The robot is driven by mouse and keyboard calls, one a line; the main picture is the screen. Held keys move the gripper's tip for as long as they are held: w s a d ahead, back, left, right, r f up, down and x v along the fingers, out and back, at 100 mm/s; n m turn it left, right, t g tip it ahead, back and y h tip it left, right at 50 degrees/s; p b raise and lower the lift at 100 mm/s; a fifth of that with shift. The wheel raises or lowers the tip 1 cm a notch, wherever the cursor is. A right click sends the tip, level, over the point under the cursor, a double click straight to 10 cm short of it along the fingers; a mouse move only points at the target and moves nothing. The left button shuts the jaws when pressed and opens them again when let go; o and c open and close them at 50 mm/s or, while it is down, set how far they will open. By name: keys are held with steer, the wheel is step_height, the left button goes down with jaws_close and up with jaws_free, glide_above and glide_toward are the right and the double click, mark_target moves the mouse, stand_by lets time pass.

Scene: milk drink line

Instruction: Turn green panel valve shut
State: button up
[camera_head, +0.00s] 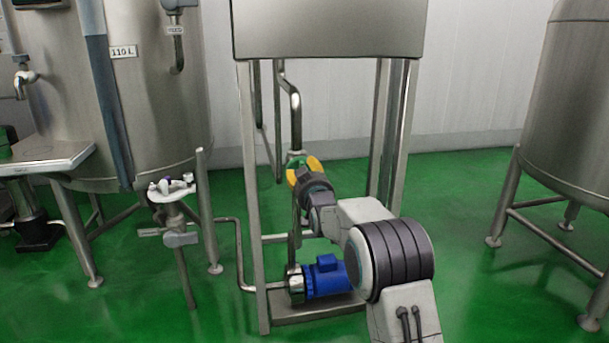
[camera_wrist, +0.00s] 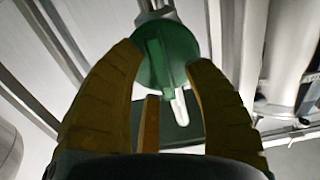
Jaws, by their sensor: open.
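The green panel valve (camera_wrist: 168,55) shows in the wrist view as a round green disc with a raised bar-shaped handle across it. It sits on a metal pipe in the steel frame. My gripper (camera_wrist: 165,75) is open, with its yellow-brown fingers on either side of the lower part of the valve; I cannot tell whether they touch it.
A steel frame (camera_head: 249,190) with a cabinet (camera_head: 328,28) on top surrounds the pipe. A blue pump (camera_head: 326,277) stands below my arm. A tank (camera_head: 150,90) stands left and another tank (camera_head: 578,110) right. The green floor (camera_head: 465,215) is clear between frame and right tank.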

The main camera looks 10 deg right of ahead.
steer(key=shift+o, duration=0.3)
steer(key=shift+w, duration=0.15)
jaws_close()
stand_by(0.3)
